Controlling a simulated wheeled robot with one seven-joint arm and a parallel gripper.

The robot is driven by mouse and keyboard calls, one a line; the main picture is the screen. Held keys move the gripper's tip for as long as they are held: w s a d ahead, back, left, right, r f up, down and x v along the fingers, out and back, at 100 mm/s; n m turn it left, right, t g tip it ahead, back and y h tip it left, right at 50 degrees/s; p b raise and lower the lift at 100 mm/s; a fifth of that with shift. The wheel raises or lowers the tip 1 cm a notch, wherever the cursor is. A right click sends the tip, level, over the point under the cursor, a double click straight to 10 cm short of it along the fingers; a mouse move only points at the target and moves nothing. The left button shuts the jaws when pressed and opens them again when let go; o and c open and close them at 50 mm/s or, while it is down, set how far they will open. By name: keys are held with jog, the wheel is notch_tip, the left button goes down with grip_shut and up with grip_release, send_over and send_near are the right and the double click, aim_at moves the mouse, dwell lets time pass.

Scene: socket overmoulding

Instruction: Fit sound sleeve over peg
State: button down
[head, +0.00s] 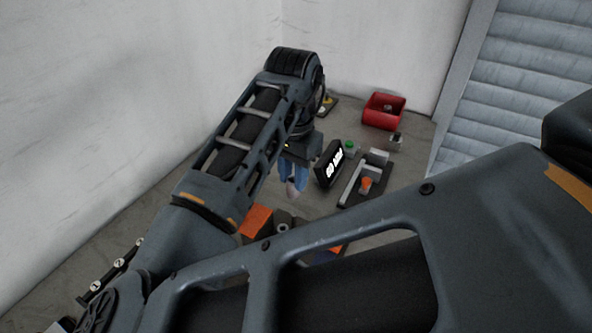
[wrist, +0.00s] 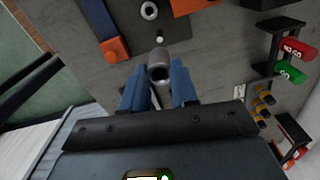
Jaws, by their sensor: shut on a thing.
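My gripper (head: 293,182) has blue fingers and hangs above the bench, pointing down. In the wrist view my gripper (wrist: 158,88) is shut on a grey hollow sleeve (wrist: 159,73), whose open round end faces away from the fingers. A small pale round tip (wrist: 159,40) lies just beyond the sleeve in the wrist view; it may be the peg, but I cannot tell. The sleeve looks apart from it.
Orange blocks (head: 256,219) stand close to the fixture. A black sign (head: 334,163) and a dark fixture with an orange knob (head: 366,184) stand right of my gripper. A red bin (head: 384,111) is at the back. Red (wrist: 297,48) and green (wrist: 288,71) cylinders sit at the wrist view's right.

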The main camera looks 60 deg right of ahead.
send_over(294, 215)
jog(key=shift+f, duration=2.85)
jog(key=shift+f, duration=3.05)
jog(key=c, duration=0.8)
grip_release()
jog(key=shift+r, duration=3.9)
